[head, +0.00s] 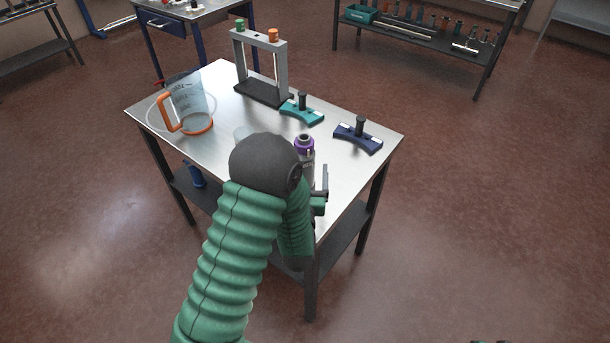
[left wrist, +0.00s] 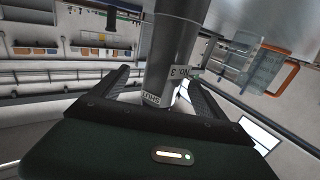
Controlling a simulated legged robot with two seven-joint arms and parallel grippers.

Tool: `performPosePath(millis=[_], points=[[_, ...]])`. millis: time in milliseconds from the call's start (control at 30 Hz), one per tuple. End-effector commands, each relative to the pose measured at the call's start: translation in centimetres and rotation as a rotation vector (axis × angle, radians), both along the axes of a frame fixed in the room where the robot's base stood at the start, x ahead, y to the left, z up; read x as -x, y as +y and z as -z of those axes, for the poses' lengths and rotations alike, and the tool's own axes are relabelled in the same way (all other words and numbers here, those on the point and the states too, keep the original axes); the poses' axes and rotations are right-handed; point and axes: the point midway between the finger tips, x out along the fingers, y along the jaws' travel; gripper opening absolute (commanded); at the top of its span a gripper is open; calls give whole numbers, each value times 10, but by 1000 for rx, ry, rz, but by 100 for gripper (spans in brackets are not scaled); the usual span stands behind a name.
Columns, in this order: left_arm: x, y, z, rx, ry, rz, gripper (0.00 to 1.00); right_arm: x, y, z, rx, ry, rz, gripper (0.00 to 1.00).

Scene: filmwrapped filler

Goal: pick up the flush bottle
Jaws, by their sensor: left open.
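The flush bottle (head: 304,145), grey with a purple top, stands on the metal table near its front right side; my left arm hides much of its lower part. In the left wrist view the bottle's grey cylindrical body (left wrist: 174,50), with small white labels, shows between the two fingers. My left gripper (left wrist: 157,84) is open, one finger on each side of the body, and I cannot tell whether either touches it. In the head view the left gripper (head: 321,187) is mostly behind my arm.
On the table (head: 230,95) stand a clear jug (head: 188,98) with an orange handle, a grey frame stand (head: 263,95), a teal holder (head: 301,112) and a navy holder (head: 358,138). The holders are close behind the bottle. The table's right front edge is clear.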

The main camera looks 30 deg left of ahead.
Motion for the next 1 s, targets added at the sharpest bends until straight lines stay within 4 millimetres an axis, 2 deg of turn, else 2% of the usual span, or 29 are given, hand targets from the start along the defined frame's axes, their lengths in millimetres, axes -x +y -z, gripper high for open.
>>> performPosePath(millis=[100, 200, 433, 1000], points=[[-17, 16, 0, 0, -1, -4, 84, 0, 0, -6, 0, 0, 0, 36], [-30, 21, 1, 1, 0, -1, 84, 0, 0, -7, 0, 0, 0, 36], [-33, 23, 2, 0, 0, -1, 84, 0, 0, -6, 0, 0, 0, 36], [-33, 22, 2, 1, 0, -1, 11, 0, 0, -6, 0, 0, 0, 36]])
